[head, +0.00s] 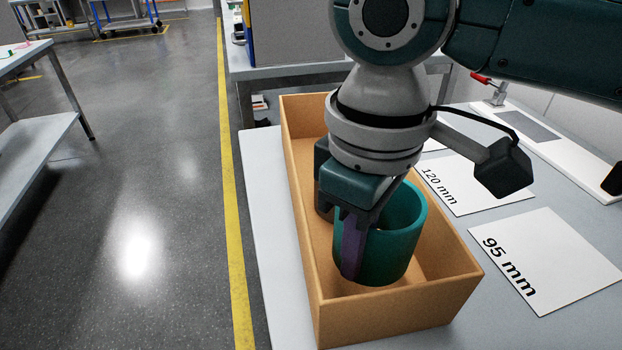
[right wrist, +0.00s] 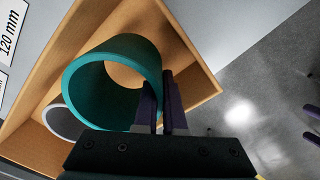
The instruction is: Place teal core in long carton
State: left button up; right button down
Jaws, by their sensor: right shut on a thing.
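The teal core (head: 405,240) is a wide, hollow, upright ring. It is within the near part of the long carton (head: 390,318), an open tan box on the table. My right gripper (head: 355,245) is shut on the core's wall, with one finger inside the ring and one outside. The right wrist view shows the teal core (right wrist: 112,58) with its wall between the fingers (right wrist: 162,108).
A grey ring (right wrist: 62,122) is in the carton beside the teal core. White sheets marked 95 mm (head: 550,260) and 120 mm (head: 470,185) lie right of the carton. A white fixture with a red handle (head: 481,79) stands behind them. Open floor (head: 140,200) is at left.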

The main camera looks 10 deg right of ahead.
jog(key=shift+f+b, duration=0.3)
jog(key=shift+f, duration=1.45)
jog(key=shift+f, duration=0.15)
jog(key=c, duration=1)
grip_release()
notch_tip(320, 180, up, 11)
jog(key=p, duration=0.2)
jog(key=shift+p, duration=0.4)
jog(key=shift+r, duration=0.65)
jog(key=shift+a, duration=0.1)
